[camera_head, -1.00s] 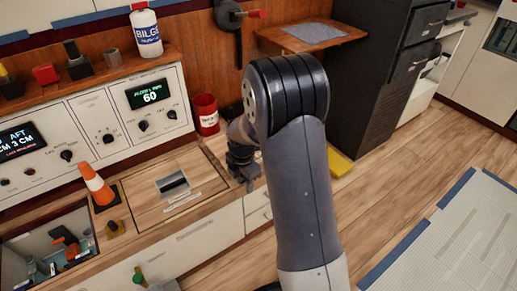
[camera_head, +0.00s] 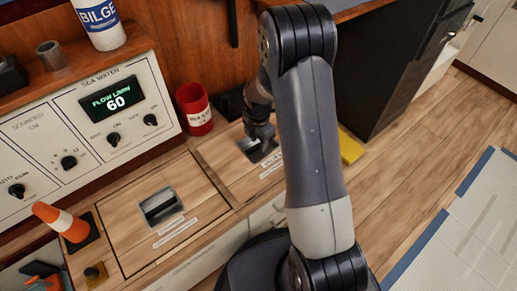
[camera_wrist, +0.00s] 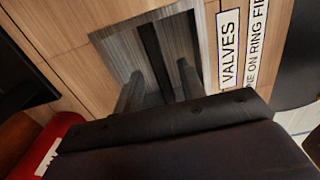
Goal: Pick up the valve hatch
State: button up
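The valve hatch (camera_head: 228,160) is a wooden panel in the counter, right of a similar hatch. In the wrist view its wood (camera_wrist: 75,60) surrounds a grey recessed pull with a dark bar (camera_wrist: 153,55). A label beside it reads "VALVES". My gripper (camera_head: 262,145) is down at this pull. In the wrist view my gripper (camera_wrist: 160,88) has its two fingers apart, one on each side of the bar. A gap seems to show between fingers and bar; contact is unclear. My arm hides part of the hatch in the head view.
A red can (camera_head: 195,110) stands just behind the hatch. The control panel (camera_head: 90,120) rises behind the counter. A dark cabinet (camera_head: 395,75) stands at right, with open floor in front.

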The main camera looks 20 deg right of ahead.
notch_tip(320, 180, down, 2)
jog(key=shift+f, duration=0.2)
jog(key=shift+c, duration=0.4)
grip_shut()
jog(key=shift+r, duration=0.1)
dwell(0.8)
